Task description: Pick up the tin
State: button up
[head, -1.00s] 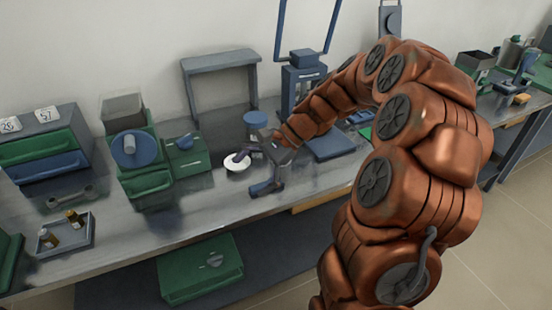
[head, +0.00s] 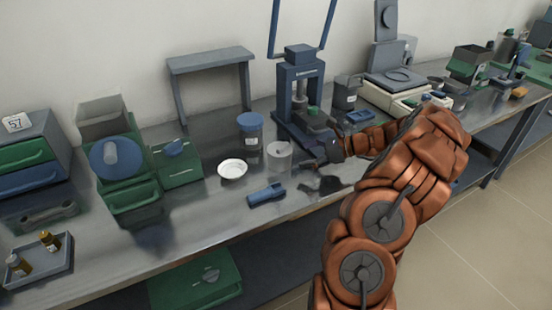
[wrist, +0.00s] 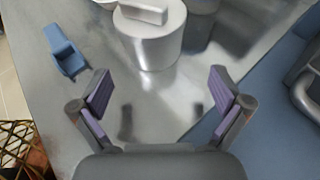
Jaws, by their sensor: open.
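The tin (head: 279,158) is a plain silver-grey cylinder standing upright on the metal bench. In the wrist view the tin (wrist: 150,42) stands beyond my fingertips, slightly left of centre, with a block-like handle on its lid. My gripper (wrist: 160,92) is open, its two purple-padded fingers spread wide with nothing between them. In the head view my gripper (head: 312,168) is low over the bench just right of the tin; its fingers are small and hard to make out there.
A white dish (head: 232,170) and a blue tool (head: 266,194) lie left of the tin. A blue-lidded jar (head: 250,132) stands behind it. A blue press (head: 299,95) stands behind and right. The bench front edge is close.

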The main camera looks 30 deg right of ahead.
aim_at(286, 149)
jog(key=x, duration=0.3)
jog(key=shift+a+r, duration=0.15)
jog(key=shift+a, duration=0.25)
jog(key=x, duration=0.4)
jog(key=shift+a+p, duration=0.35)
jog(key=shift+p, duration=0.05)
jog(key=c, duration=1.2)
jog(key=shift+c, duration=0.2)
notch_tip(286, 149, up, 2)
jog(key=shift+r, duration=0.85)
jog(key=s+a, duration=0.3)
jog(key=s, duration=0.1)
jog(key=s+a+r+b, duration=0.1)
jog(key=s+a, duration=0.2)
jog(key=s, duration=0.1)
jog(key=s+a+b, duration=0.1)
jog(key=s+a, duration=0.3)
jog(key=shift+s+r, duration=0.15)
jog(key=shift+s, duration=0.1)
